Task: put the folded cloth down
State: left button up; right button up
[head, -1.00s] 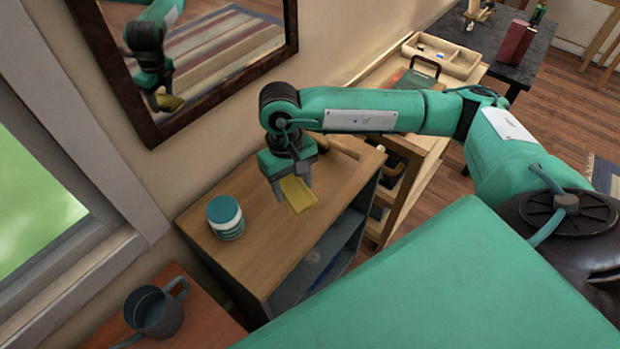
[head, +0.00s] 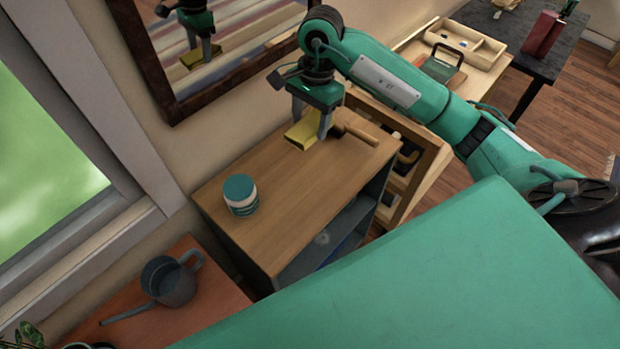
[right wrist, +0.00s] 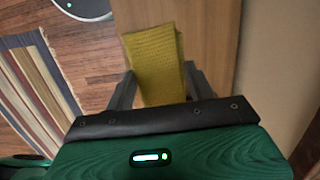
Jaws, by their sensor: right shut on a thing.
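The folded cloth (head: 301,131) is yellow and hangs from my right gripper (head: 311,124) over the back right part of the wooden cabinet top (head: 282,208). My right gripper is shut on the cloth. In the right wrist view the cloth (right wrist: 156,66) sits between the two grey fingers (right wrist: 158,88), with the wooden top beyond it. I cannot tell whether the cloth touches the top. My left gripper is out of view.
A teal and white jar (head: 240,195) stands on the cabinet top at left. A wooden rolling-pin-like object (head: 356,130) lies right of the cloth. A watering can (head: 170,280) stands on the lower red-brown surface. A framed mirror (head: 215,50) hangs behind. The cabinet top's middle is clear.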

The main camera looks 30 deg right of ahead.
aim_at(309, 182)
jog(key=shift+d+f, duration=0.1)
notch_tip(309, 182, down, 20)
jog(key=p, duration=0.4)
jog(key=shift+r+p, duration=0.25)
jog(key=shift+p, duration=0.05)
jog(key=shift+f, duration=0.1)
jog(key=shift+f, duration=0.15)
jog(key=o, duration=1)
